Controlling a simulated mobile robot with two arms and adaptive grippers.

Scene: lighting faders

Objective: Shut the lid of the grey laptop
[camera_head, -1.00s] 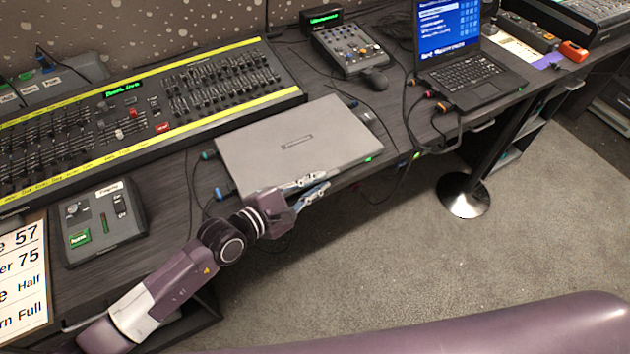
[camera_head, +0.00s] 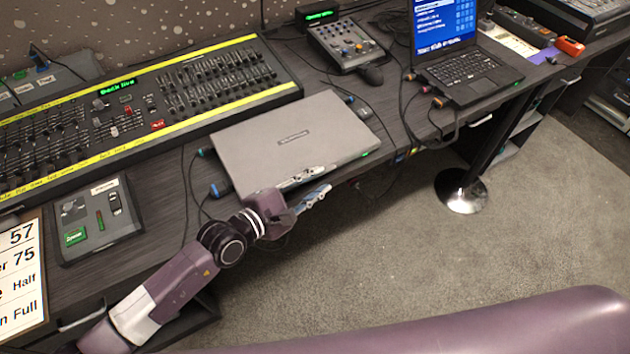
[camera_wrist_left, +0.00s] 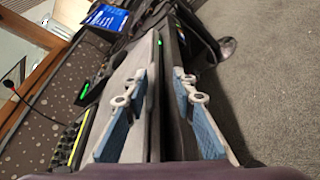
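The grey laptop (camera_head: 285,142) lies on the desk with its plain grey lid down low and nearly flat over its base. I cannot tell whether a small gap is left. My left gripper (camera_head: 328,179) is at the laptop's front edge, its fingers parted. One finger lies over the lid's front border and the other is outside, in front of the desk edge. In the left wrist view the open fingers (camera_wrist_left: 160,95) straddle the grey lid edge (camera_wrist_left: 138,68) and a dark strip beside it. My right gripper is not in view.
A fader console (camera_head: 150,115) stands behind and left of the laptop. An open black laptop (camera_head: 465,70), a small mixer (camera_head: 345,45) and a mouse (camera_head: 371,75) are at the right. Cables run beside the laptop. Open carpet lies in front.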

